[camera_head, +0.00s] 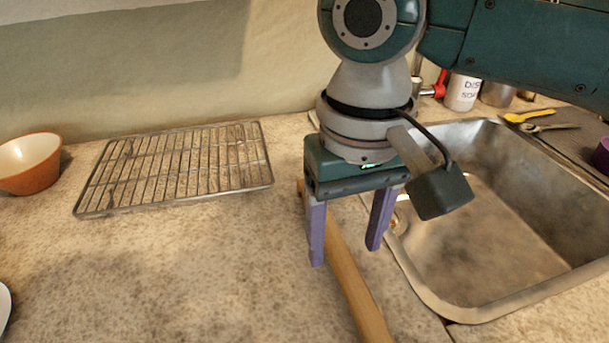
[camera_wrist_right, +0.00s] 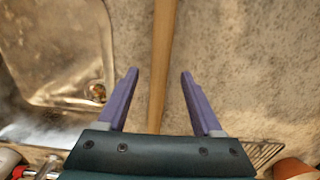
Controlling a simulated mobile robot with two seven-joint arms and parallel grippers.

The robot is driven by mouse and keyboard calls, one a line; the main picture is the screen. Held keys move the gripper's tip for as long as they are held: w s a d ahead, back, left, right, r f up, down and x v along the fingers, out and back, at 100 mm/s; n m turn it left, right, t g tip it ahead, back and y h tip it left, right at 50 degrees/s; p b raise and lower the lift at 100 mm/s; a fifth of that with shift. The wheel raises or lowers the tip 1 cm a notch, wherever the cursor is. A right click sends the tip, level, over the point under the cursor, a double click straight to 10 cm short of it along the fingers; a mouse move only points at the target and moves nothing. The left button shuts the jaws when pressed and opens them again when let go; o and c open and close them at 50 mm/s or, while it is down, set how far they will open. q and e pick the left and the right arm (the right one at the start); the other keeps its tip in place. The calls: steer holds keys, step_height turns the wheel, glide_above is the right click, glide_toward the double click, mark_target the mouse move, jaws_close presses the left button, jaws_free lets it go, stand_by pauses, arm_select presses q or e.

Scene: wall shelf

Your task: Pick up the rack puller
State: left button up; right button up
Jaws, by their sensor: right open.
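The rack puller (camera_head: 352,285) is a long wooden stick lying on the speckled counter, left of the sink. It also shows in the right wrist view (camera_wrist_right: 161,65), running from the top edge down between my finger tips. My right gripper (camera_head: 345,256) is open above the stick and points down. In the right wrist view my right gripper (camera_wrist_right: 160,73) has a purple finger on each side of the stick, with gaps on both sides. The far end of the stick is partly hidden behind the gripper in the head view. My left gripper is not in view.
A metal sink (camera_head: 490,230) lies right of the stick. A wire rack (camera_head: 180,165) lies on the counter to the left, with an orange bowl (camera_head: 38,172) beyond it. The front left counter is mostly clear.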

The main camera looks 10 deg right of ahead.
mark_target(342, 267)
step_height(342, 267, down, 3)
steer(key=shift+r, duration=0.15)
jaws_close()
stand_by(0.4)
